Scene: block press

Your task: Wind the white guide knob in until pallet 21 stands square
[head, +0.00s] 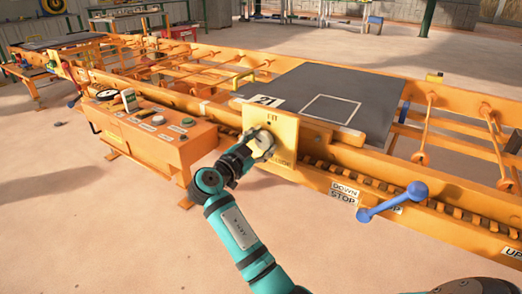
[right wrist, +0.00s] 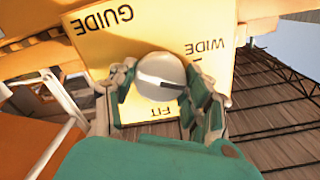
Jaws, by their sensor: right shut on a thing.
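The white guide knob (head: 263,143) sits on a yellow plate (head: 287,138) on the near rail of the orange conveyor. My right gripper (head: 254,149) is shut on it. In the right wrist view the fingers (right wrist: 161,88) hold the round knob (right wrist: 158,72) from both sides; a dark line crosses its face. The plate (right wrist: 103,48) reads GUIDE, WIDE and FIT, upside down there. Pallet 21 (head: 290,80), a dark grey slab with a white outlined square and a "21" label, lies on the conveyor just behind the plate. I cannot tell whether it is exactly square. My left gripper is out of view.
A blue-handled lever (head: 392,202) stands out from the near rail to the right, by DOWN and STOP labels. An orange control box (head: 158,140) with buttons and a gauge is left of my arm. The floor in front is clear.

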